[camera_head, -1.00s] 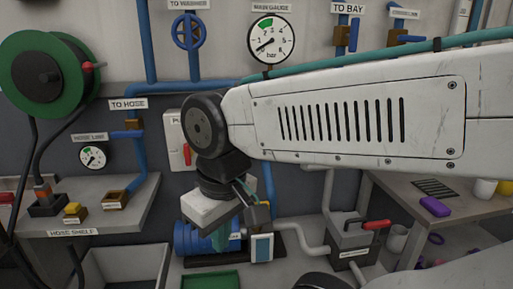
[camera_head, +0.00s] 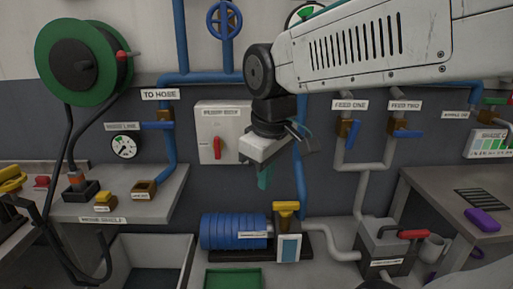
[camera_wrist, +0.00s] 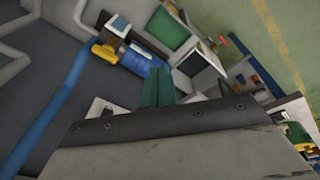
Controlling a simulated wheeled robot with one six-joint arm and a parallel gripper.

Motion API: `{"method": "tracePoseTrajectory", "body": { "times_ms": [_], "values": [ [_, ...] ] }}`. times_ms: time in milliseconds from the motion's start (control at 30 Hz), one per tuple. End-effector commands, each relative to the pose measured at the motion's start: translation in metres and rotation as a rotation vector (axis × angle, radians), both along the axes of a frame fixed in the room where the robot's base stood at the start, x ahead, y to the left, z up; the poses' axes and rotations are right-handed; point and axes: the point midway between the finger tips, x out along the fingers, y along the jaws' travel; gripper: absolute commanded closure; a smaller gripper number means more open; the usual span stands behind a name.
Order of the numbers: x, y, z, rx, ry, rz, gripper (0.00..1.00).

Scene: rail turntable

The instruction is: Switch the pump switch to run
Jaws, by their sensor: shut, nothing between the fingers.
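The pump switch is a white wall box (camera_head: 223,131) with a small label that is hard to read. Its red handle (camera_head: 217,148) hangs down, close to vertical. My gripper (camera_head: 265,180) is in front of the wall, just right of the box and a little lower. Its teal fingers are shut and point down, with nothing between them. My wrist covers the box's lower right edge. The teal fingers also show in the wrist view (camera_wrist: 158,88). I cannot tell how far the fingers are from the wall.
A blue pump (camera_head: 235,231) with a yellow-topped unit (camera_head: 286,210) stands below. A hose shelf (camera_head: 150,205) is at left under a green reel (camera_head: 70,68). Blue pipes run beside the box. At right are feed valves (camera_head: 348,131) and a workbench (camera_head: 450,195).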

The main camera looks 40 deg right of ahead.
Motion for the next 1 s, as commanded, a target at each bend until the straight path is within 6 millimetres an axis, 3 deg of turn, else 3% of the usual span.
{"method": "tracePoseTrajectory", "body": {
  "times_ms": [33,200,400,600,1000],
  "values": [
    [0.029,-0.013,0.007,-0.023,-0.001,0.065,1.00],
    [0.116,-0.061,0.021,-0.124,-0.016,0.336,1.00],
    [0.184,-0.111,0.021,-0.218,-0.013,0.564,1.00],
    [0.207,-0.129,0.019,-0.254,-0.008,0.651,1.00],
    [0.208,-0.130,0.015,-0.255,-0.007,0.656,1.00]
  ]
}}
